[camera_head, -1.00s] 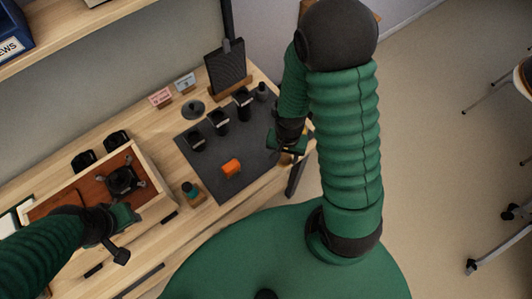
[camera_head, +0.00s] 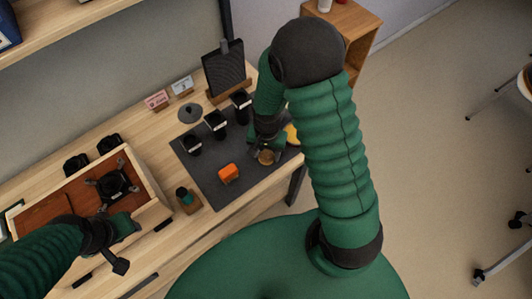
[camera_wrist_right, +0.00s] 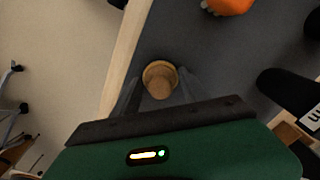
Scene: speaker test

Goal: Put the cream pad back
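I cannot pick out a cream pad with certainty. A small round tan piece with a raised knob (camera_wrist_right: 160,79) stands on the dark mat (camera_head: 208,176) near its edge; it also shows in the head view (camera_head: 266,157). My right gripper (camera_wrist_right: 158,92) is over it, with one finger on each side and narrow gaps visible, so it looks open. My left gripper (camera_head: 128,226) is at the front right of the wooden tray (camera_head: 150,180); its fingertips are unclear.
An orange block (camera_head: 229,172) lies on the mat. Several black cups (camera_head: 216,124) stand along its back. A yellow thing (camera_head: 292,134) is partly hidden by my right arm. A small teal-topped jar (camera_head: 187,199) stands at the mat's front left.

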